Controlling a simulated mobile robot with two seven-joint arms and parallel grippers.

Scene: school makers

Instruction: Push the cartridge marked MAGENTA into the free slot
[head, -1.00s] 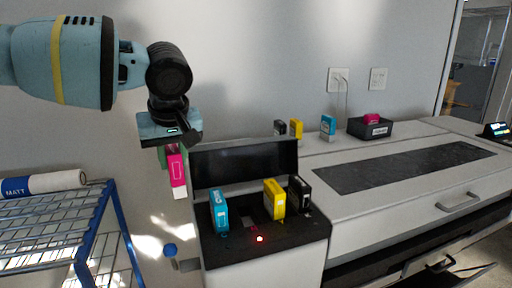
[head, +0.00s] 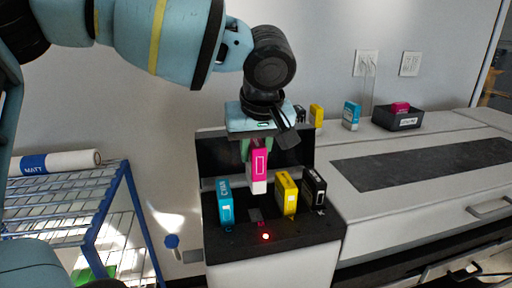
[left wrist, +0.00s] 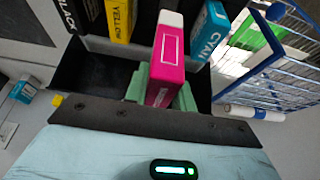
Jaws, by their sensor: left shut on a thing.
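My left gripper (head: 257,150) is shut on the magenta cartridge (head: 258,168), which hangs upright with its white lower end down. The cartridge is above the black cartridge bay (head: 240,238) of the printer. It also shows between the green fingers in the left wrist view (left wrist: 168,50). The free slot (head: 255,215) lies below it, between the cyan cartridge (head: 225,203) and the yellow cartridge (head: 287,193). A black cartridge (head: 314,189) stands right of the yellow one. The cartridge looks clear of the bay. My right gripper is not in view.
A red light (head: 265,237) glows on the bay's front. The open black lid (head: 221,154) stands behind. Spare cartridges and a black tray (head: 398,121) are on the printer top. A blue wire rack (head: 85,210) with a white roll (head: 60,162) stands left.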

